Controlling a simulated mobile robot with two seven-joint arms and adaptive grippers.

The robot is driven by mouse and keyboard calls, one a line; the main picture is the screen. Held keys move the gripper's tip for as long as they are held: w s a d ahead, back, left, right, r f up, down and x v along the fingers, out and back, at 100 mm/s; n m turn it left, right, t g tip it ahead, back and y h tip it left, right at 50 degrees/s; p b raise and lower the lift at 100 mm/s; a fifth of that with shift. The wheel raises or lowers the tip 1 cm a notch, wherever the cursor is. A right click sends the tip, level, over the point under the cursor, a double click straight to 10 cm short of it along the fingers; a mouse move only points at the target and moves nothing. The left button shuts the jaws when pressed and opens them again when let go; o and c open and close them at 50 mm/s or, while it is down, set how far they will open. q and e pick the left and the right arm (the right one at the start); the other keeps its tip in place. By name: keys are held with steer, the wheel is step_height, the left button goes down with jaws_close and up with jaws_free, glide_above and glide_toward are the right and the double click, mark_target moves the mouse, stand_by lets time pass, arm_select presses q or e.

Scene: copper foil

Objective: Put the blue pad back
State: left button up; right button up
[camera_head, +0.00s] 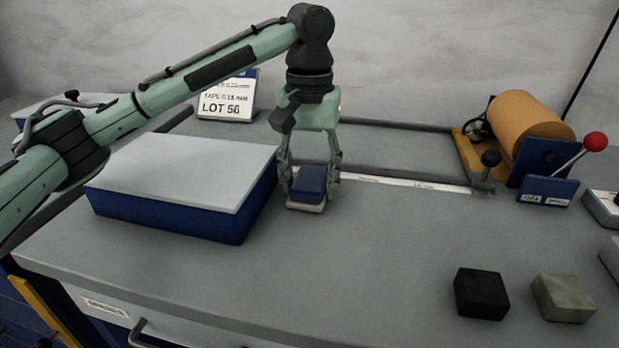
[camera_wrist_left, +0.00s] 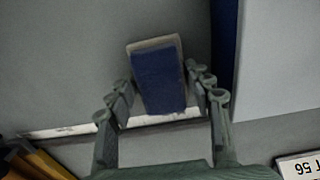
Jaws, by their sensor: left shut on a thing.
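The blue pad (camera_head: 309,183) is a small dark blue block. It is at a thin pale base (camera_head: 305,206), to the right of the large blue box with a light top; I cannot tell whether it touches the base. My left gripper (camera_head: 310,190) comes down from above and is shut on the blue pad, with a finger on each side. In the left wrist view, the blue pad (camera_wrist_left: 159,80) lies between the fingers of the gripper (camera_wrist_left: 162,92), and a pale edge of the base (camera_wrist_left: 152,44) shows beyond it. My right gripper is not in view.
The large box (camera_head: 170,212) stands close left of the gripper. A black block (camera_head: 481,294) and a grey-green block (camera_head: 564,298) lie at the front right. A copper-coloured roll (camera_head: 535,122) on a stand is at the back right. The middle front of the table is clear.

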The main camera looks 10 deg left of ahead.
mark_target(310, 178)
arm_select(q)
steer(key=shift+f, duration=0.15)
steer(key=o, duration=1.2)
step_height(310, 178, up, 12)
steer(key=shift+r, duration=0.15)
step_height(310, 178, down, 13)
steer(key=shift+r, duration=2.35)
